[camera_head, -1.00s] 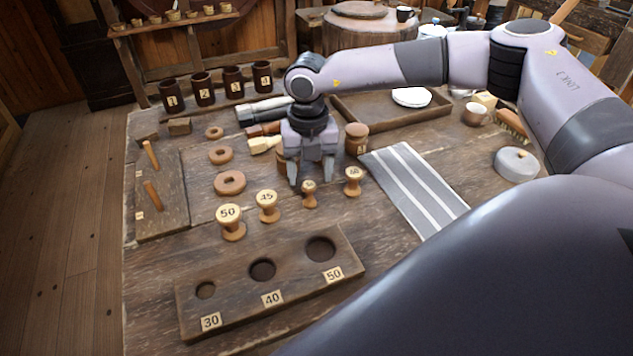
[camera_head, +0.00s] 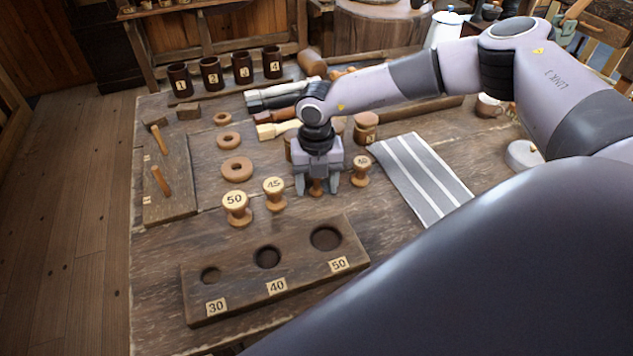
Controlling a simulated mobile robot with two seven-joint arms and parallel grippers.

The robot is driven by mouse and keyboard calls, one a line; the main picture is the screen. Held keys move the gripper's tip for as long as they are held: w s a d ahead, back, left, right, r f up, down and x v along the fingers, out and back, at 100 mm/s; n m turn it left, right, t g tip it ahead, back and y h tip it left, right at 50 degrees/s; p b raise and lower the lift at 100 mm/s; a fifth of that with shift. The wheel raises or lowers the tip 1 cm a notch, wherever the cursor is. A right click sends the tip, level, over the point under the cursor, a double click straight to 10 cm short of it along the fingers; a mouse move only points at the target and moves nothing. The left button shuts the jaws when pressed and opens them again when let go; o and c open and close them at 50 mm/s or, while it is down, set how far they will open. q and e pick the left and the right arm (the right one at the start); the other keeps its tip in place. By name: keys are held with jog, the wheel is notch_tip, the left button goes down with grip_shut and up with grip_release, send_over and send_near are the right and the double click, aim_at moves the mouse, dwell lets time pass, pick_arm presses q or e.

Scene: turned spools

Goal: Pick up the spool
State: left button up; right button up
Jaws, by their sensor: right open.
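Several turned wooden spools stand upright in a row on the table: one labelled 50 (camera_head: 236,210), one labelled 45 (camera_head: 274,195), a small spool (camera_head: 316,190), and one at the right (camera_head: 361,172) whose label is too small to read surely. My right gripper (camera_head: 316,183) points down over the small spool, open, with a finger showing on each side of it. The gripper hides the spool's top and label; I cannot tell whether the fingers touch it. My left gripper is not in view.
In front lies a wooden block (camera_head: 225,287) with three round holes marked 30, 40 and 50. Wooden rings (camera_head: 237,168) and a peg board (camera_head: 170,200) are at the left. A striped cloth (camera_head: 425,180) lies right. Numbered cups (camera_head: 210,74) stand at the back.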

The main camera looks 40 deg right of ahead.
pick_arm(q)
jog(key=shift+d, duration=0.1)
pick_arm(e)
jog(key=c, duration=1.1)
